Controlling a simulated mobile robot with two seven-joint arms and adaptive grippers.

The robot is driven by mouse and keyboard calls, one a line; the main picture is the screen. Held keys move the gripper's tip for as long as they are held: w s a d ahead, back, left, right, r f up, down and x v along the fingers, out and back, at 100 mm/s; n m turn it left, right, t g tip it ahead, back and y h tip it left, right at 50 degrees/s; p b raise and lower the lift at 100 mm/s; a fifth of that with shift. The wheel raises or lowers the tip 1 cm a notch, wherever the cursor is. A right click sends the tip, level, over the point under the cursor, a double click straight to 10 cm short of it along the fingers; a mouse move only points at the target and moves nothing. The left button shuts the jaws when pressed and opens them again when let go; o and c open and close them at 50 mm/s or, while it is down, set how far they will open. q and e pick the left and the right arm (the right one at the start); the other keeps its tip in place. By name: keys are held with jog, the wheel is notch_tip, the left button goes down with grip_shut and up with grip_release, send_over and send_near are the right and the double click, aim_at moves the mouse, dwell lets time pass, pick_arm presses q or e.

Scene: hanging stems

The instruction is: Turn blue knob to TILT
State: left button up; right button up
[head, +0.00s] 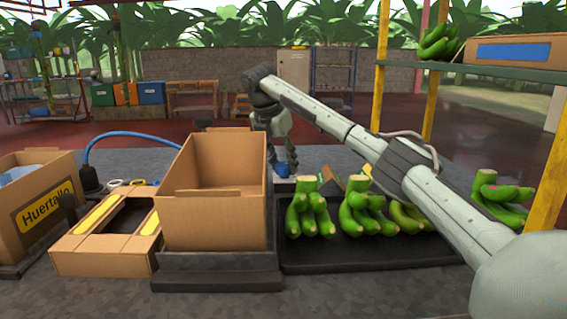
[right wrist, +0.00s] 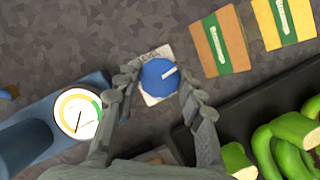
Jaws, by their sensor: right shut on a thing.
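The blue knob (right wrist: 158,77) sits on a small white plate (right wrist: 152,99) on the dark table. A white pointer mark on the knob points to the upper right in the right wrist view. Lettering at the plate's upper edge is too small to read surely. In the head view the knob (head: 284,169) shows low between my right fingers. My right gripper (right wrist: 158,82) reaches down from above, with a finger on each side of the knob, shut on it. It also shows in the head view (head: 284,160), behind the open carton. My left gripper is not in view.
A round dial (right wrist: 78,113) on a blue body stands beside the knob. Brown (right wrist: 219,41) and yellow (right wrist: 283,20) packets lie to the right. An open carton (head: 211,222) and a black tray (head: 330,262) of green bananas (head: 310,213) stand nearer.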

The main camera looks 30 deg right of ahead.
jog(key=shift+m+g, duration=0.3)
jog(key=shift+m, duration=0.5)
jog(key=o, duration=1.2)
jog(key=shift+c, duration=0.2)
jog(key=shift+a+r, duration=0.1)
jog(key=w+v, duration=0.1)
jog(key=v, duration=1)
jog(key=shift+s+a+r, duration=0.25)
jog(key=shift+s+r, duration=0.1)
jog(key=shift+s, duration=0.05)
